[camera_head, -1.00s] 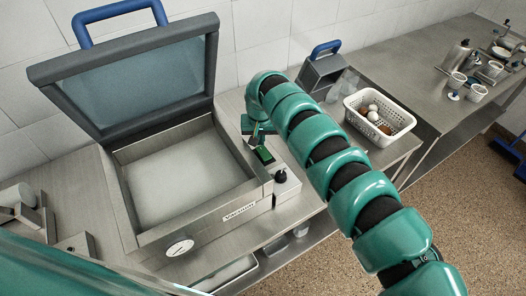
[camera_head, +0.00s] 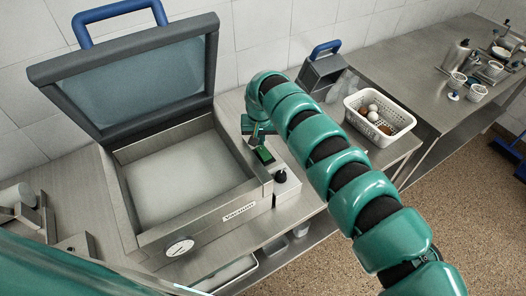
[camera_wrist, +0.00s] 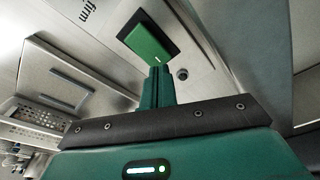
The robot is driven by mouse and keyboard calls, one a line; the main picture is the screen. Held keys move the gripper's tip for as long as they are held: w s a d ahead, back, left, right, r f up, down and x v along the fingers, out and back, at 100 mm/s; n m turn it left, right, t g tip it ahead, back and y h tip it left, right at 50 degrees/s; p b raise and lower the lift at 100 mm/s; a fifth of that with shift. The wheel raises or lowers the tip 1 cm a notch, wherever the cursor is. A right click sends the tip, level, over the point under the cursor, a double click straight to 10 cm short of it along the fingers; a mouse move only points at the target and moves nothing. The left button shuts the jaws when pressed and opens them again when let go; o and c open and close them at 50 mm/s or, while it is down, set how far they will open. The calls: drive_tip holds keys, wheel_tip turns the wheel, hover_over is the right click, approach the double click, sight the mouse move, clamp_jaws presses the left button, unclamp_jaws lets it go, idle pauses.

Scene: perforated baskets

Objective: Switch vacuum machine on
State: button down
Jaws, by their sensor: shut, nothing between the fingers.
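The vacuum machine (camera_head: 150,238) stands on the steel counter with its grey-framed lid (camera_head: 140,75) raised. A label reading "VACUUM" and a round gauge are on its front. On the control box at its right side is a green switch in a dark surround (camera_head: 264,155); it also shows in the wrist view (camera_wrist: 150,42). A black knob (camera_head: 280,176) sits in front of the switch. My gripper (camera_wrist: 157,70) is shut and empty, its fingertips at the switch's near edge. I cannot tell whether they touch it. In the head view my arm partly hides the gripper (camera_head: 257,138).
A white perforated basket (camera_head: 380,118) holding eggs stands right of my arm. A grey device with a blue handle (camera_head: 322,70) is behind it. Cups and jars (camera_head: 468,85) stand on the far-right counter. The floor at the right is mostly clear.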

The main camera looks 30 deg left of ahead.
sight(261, 148)
drive_tip(key=shift+f+b, duration=0.5)
drive_tip(key=shift+f, duration=0.25)
idle(0.4)
drive_tip(key=shift+r, duration=0.1)
wheel_tip(261, 148, up, 7)
drive_tip(key=p, duration=0.1)
idle(0.8)
idle(0.4)
